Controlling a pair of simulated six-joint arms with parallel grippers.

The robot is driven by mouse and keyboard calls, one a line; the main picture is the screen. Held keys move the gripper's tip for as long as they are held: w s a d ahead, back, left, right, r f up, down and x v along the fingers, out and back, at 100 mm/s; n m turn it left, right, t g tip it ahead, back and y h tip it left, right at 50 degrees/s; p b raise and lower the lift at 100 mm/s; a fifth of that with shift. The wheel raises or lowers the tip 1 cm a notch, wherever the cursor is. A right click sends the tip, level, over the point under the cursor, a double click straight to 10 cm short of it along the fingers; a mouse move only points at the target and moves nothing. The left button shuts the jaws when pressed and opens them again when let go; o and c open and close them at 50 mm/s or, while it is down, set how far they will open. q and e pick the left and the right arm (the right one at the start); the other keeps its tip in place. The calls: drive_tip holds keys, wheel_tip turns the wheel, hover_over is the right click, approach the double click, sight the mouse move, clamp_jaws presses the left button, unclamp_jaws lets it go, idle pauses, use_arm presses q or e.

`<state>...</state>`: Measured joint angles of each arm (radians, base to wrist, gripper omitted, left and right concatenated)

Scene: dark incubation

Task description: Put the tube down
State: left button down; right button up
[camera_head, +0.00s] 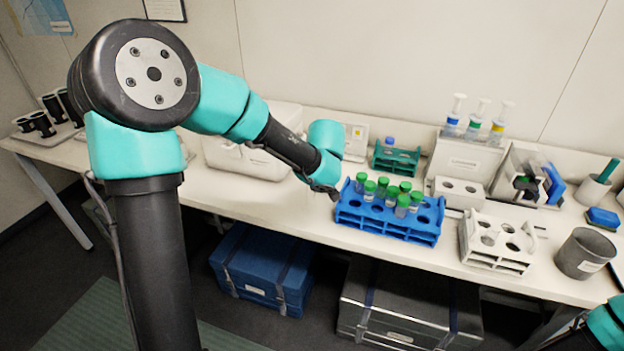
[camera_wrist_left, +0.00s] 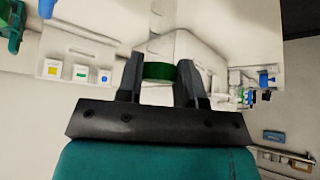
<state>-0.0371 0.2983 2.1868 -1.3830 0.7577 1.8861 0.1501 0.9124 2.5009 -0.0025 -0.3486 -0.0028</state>
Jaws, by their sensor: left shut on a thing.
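My left gripper (camera_head: 331,192) is beside the left end of the blue tube rack (camera_head: 388,229), above the bench. In the left wrist view its two fingers (camera_wrist_left: 160,72) are shut on a tube, of which only the green cap (camera_wrist_left: 159,71) shows. The rest of the held tube is hidden, and I cannot make it out clearly in the head view. Several green-capped tubes (camera_head: 391,193) stand upright in the blue rack, with some empty holes at its right side. My right gripper is out of view; only part of my right arm shows at bottom right.
A white rack (camera_head: 495,262) and a grey cup (camera_head: 584,254) stand right of the blue rack. Behind are a teal rack (camera_head: 396,159), a white box (camera_head: 253,154) and a small white device with coloured buttons (camera_wrist_left: 80,72). Bare bench lies left of the blue rack.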

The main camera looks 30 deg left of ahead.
use_arm(q)
drive_tip(key=shift+w+a, duration=0.15)
drive_tip(key=shift+w, duration=0.1)
drive_tip(key=shift+w, duration=0.1)
drive_tip(key=shift+w+a+f, duration=0.1)
drive_tip(key=shift+w+f, duration=0.05)
drive_tip(key=shift+f, duration=0.8)
drive_tip(key=shift+w+a+f, duration=0.1)
drive_tip(key=shift+f, duration=0.8)
drive_tip(key=shift+f, duration=0.1)
drive_tip(key=c, duration=0.8)
unclamp_jaws()
drive_tip(key=v, duration=1.2)
drive_tip(key=shift+w, duration=0.1)
